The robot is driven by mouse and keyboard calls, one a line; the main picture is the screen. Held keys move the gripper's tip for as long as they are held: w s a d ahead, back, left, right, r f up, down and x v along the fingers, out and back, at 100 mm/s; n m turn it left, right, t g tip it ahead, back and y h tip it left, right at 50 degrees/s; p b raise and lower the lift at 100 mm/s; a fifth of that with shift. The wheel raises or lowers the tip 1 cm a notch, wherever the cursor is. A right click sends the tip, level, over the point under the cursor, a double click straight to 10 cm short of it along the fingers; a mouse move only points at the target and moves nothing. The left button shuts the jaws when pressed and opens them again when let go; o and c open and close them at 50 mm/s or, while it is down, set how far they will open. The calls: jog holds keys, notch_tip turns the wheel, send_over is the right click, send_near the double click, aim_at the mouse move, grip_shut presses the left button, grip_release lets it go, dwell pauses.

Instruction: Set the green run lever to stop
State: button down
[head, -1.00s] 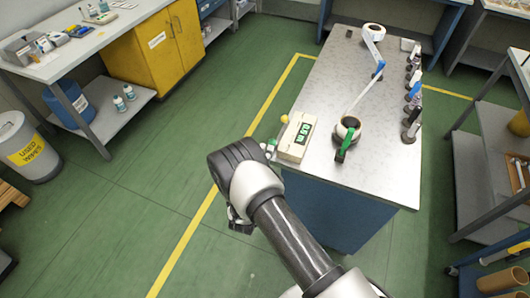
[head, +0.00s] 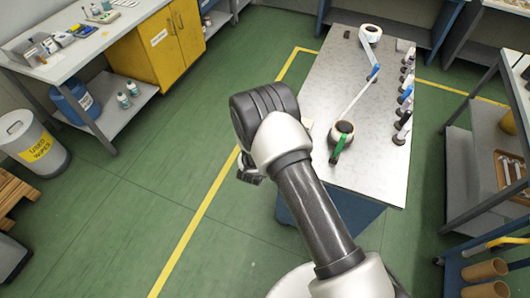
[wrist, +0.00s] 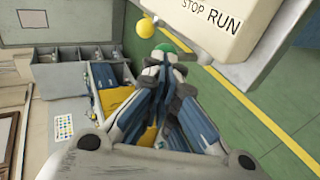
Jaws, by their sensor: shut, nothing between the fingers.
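In the wrist view, a cream control box (wrist: 215,22) fills the top right, with the words STOP and RUN on its face. A round green knob (wrist: 172,46), seemingly the run lever's end, shows just beyond my fingertips. The fingers overlap its lower part, so I cannot tell whether they touch it. The lever's shaft is hidden. A yellow ball knob (wrist: 144,27) is left of the green one. My gripper (wrist: 166,72) is shut and empty. In the head view, my arm hides the knobs and most of the box.
The metal-topped bench (head: 372,165) carries a roll with a green handle (head: 338,149), a white web running to a far reel (head: 370,33), and several bottles along its right edge. Green floor with a yellow line (head: 207,205) lies open left of the bench.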

jog(key=g, duration=0.1)
jog(key=w+g+p, duration=0.1)
jog(key=w+d+y+p, duration=0.1)
jog(key=shift+w+r+g, duration=0.2)
jog(key=shift+r+g, duration=0.1)
jog(key=shift+g, duration=0.1)
jog(key=shift+w+d+f, duration=0.15)
jog(key=shift+w+d, duration=0.05)
jog(key=shift+w, duration=0.55)
jog(key=shift+w, duration=0.1)
jog(key=shift+d+r+p, duration=0.1)
jog(key=shift+r+p, duration=0.15)
jog(key=shift+p, duration=0.2)
jog(key=w+r+p+v, duration=0.1)
jog(key=p+v, duration=0.2)
jog(key=v, duration=1)
jog(key=shift+w+d+r+p, duration=0.25)
jog(key=shift+r+p, duration=0.1)
jog(key=shift+r, duration=0.2)
